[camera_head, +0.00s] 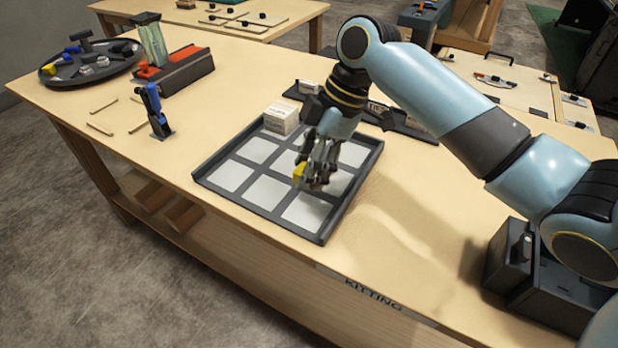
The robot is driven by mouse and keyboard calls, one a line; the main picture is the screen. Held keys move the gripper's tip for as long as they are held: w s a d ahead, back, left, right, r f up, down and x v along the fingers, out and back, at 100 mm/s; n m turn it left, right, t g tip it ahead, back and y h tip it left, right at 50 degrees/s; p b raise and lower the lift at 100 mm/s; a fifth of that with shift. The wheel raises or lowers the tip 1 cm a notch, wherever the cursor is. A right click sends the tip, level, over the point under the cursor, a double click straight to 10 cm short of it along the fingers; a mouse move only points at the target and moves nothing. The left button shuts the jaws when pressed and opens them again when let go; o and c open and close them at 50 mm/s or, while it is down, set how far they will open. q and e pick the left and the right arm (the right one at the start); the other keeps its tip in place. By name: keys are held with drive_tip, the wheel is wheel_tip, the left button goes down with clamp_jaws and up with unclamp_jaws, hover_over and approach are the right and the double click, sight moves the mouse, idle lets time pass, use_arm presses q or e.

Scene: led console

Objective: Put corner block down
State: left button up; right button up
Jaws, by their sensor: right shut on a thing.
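My right gripper (318,175) comes down from the upper right over a dark-framed tray (262,215) with several pale square compartments. It is shut on a small yellow piece (299,172), likely the corner block, which shows at the left side of the fingers. The fingers hide much of it, and I cannot tell whether it touches the tray floor. It is over the right part of the tray, around the middle and front compartments. My left gripper is not in view.
A dark rack (400,124) lies behind the tray. A blue-and-black upright device (156,112), a red-and-grey fixture (173,72) and a round dark tray (60,74) of parts stand left.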

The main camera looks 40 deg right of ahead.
drive_tip(key=shift+f, duration=2.1)
drive_tip(key=o, duration=0.9)
drive_tip(key=shift+f, duration=0.1)
drive_tip(key=shift+c, duration=0.2)
drive_tip(key=v, duration=1.2)
drive_tip(key=shift+d, duration=0.1)
